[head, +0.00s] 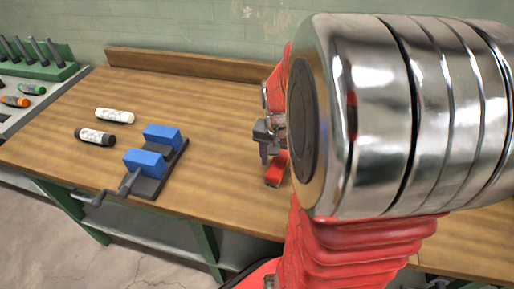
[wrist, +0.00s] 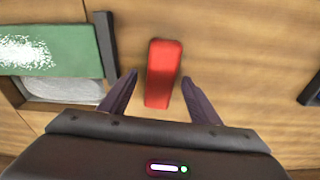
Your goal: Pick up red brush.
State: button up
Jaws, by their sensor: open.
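The red brush (wrist: 163,70) shows in the wrist view as a plain red block on the wooden bench, its long side running up the picture. My gripper (wrist: 158,78) is open, with one dark finger on either side of the block's near part. The fingers look apart from it, and I cannot tell their height above the bench. In the head view my gripper (head: 265,138) is over the bench, partly hidden by my arm. A red patch just below it may be the brush, but I cannot tell it surely from my red arm.
A blue-jawed vise (head: 152,160) stands at the bench's front edge, left of my gripper. A white marker (head: 114,116) and a black-and-white one (head: 95,137) lie further left. A green-edged item (wrist: 55,52) lies left of the brush in the wrist view.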

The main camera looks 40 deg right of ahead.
aim_at(279, 163)
jog(key=shift+d+f, duration=0.1)
jog(key=shift+f, duration=0.8)
jog(key=c, duration=1.2)
jog(key=shift+w+r, duration=0.1)
jog(key=shift+r, duration=0.05)
notch_tip(279, 163, up, 10)
jog(key=shift+f, duration=0.1)
